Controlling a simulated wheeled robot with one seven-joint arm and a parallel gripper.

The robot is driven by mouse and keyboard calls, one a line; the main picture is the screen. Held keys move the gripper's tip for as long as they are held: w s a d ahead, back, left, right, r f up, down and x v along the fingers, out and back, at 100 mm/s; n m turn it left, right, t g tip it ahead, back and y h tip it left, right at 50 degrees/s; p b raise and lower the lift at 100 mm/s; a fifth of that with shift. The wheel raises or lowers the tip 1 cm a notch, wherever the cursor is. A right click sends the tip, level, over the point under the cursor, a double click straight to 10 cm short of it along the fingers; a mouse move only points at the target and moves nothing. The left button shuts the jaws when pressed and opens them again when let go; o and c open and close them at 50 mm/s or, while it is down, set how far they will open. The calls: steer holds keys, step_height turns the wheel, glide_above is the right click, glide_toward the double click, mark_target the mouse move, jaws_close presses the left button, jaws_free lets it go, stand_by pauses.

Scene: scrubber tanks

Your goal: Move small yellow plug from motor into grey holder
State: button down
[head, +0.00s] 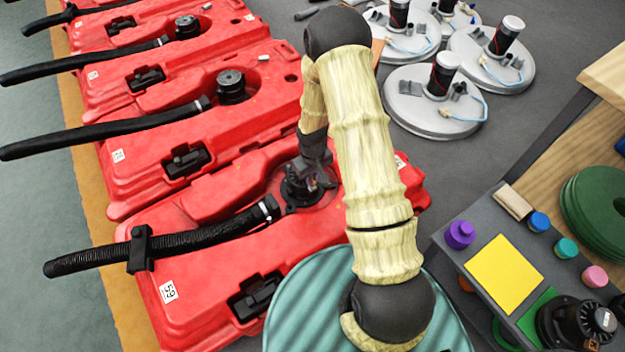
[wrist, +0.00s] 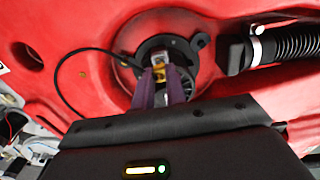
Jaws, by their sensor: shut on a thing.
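My gripper (head: 322,183) reaches down to the black motor (head: 297,192) on the nearest red tank (head: 215,255). In the wrist view its purple fingers (wrist: 161,84) are shut on the small yellow plug (wrist: 160,71), at the black round motor housing (wrist: 150,47). I cannot tell whether the plug is still seated in the motor. A thin black cable (wrist: 62,82) loops at the left of the housing. The plug is too small to make out in the head view. I cannot identify the grey holder with certainty in either view.
A black ribbed hose (head: 185,240) lies across the nearest tank. More red tanks stand behind it. White discs with motors (head: 435,100) lie at the back right. A grey tray (head: 470,245) with coloured knobs and a yellow square (head: 503,273) is at the right.

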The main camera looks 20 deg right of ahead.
steer(key=shift+f, duration=0.5)
steer(key=shift+f, duration=0.5)
steer(key=c, duration=1.4)
jaws_free()
steer(key=shift+c, duration=0.2)
step_height(320, 180, up, 13)
steer(key=p, duration=0.5)
steer(key=shift+r, duration=0.1)
